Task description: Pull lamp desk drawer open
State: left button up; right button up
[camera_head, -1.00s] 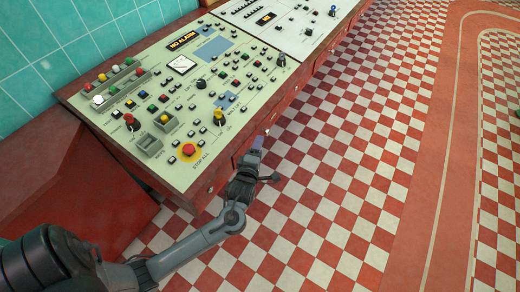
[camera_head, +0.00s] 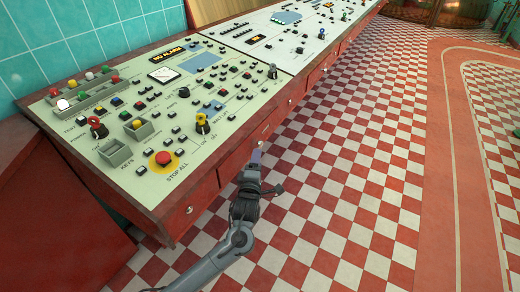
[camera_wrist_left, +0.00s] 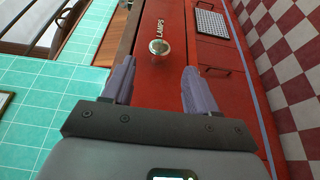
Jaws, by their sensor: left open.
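The lamp desk drawer is a red front marked "LAMPS" with a round metal knob (camera_wrist_left: 159,46) in the left wrist view. In the head view the drawer front (camera_head: 236,160) is on the desk's long side, under the control panel, and looks flush. My left gripper (camera_head: 257,152) is beside it, at the desk's edge. In the left wrist view its fingers (camera_wrist_left: 158,66) are open and apart, on either side of and short of the knob. Nothing is between them. My right gripper is not in view.
The desk top (camera_head: 150,118) carries buttons, switches and a red stop button (camera_head: 163,158) above the gripper. More drawers with small knobs run along the desk's side. The red and white checkered floor (camera_head: 340,190) to the right is clear.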

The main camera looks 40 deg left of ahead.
aim_at(260, 145)
pick_arm(q)
jog(key=b+x, duration=0.3)
jog(key=x, duration=0.5)
jog(key=shift+w+a, duration=0.3)
grip_shut()
